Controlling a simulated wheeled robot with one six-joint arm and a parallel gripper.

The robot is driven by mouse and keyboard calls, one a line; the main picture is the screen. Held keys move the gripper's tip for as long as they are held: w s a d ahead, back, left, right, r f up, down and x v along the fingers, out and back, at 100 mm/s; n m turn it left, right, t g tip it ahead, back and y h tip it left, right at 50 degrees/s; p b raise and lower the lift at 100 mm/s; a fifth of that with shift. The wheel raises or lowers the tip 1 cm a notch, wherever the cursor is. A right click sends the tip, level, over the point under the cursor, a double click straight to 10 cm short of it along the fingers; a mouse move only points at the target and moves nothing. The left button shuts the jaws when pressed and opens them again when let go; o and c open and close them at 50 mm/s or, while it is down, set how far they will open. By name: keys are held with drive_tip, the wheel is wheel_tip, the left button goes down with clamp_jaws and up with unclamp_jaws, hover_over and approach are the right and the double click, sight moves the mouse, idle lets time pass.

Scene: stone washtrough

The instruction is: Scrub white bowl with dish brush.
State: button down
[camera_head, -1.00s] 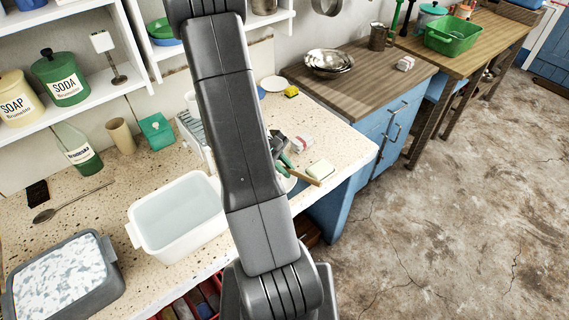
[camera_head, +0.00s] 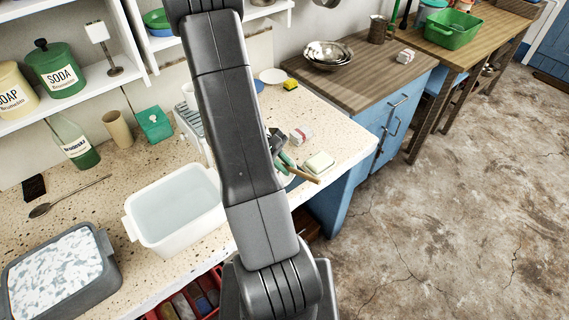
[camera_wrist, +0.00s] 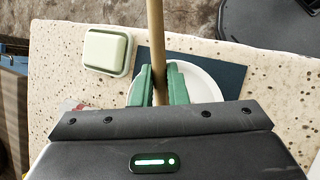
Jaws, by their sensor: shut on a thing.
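My gripper (camera_wrist: 160,88) has green fingers closed on the wooden handle of the dish brush (camera_wrist: 155,35). The white bowl (camera_wrist: 203,84) shows in the wrist view below and around the fingers, on a dark blue mat (camera_wrist: 228,75). The brush head is hidden beneath the gripper, so I cannot tell whether it touches the bowl. In the head view my gripper (camera_head: 281,158) is mostly behind my arm, and the handle (camera_head: 303,175) slants out towards the lower right. The bowl is almost wholly covered there.
A pale green soap bar in a dish (camera_head: 319,162) lies close to the handle; it also shows in the wrist view (camera_wrist: 107,51). A white basin of water (camera_head: 132,228) and a grey tub of suds (camera_head: 108,278) stand left. A dish rack (camera_head: 190,122) is behind my arm.

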drive_tip(key=shift+f+b, duration=0.6)
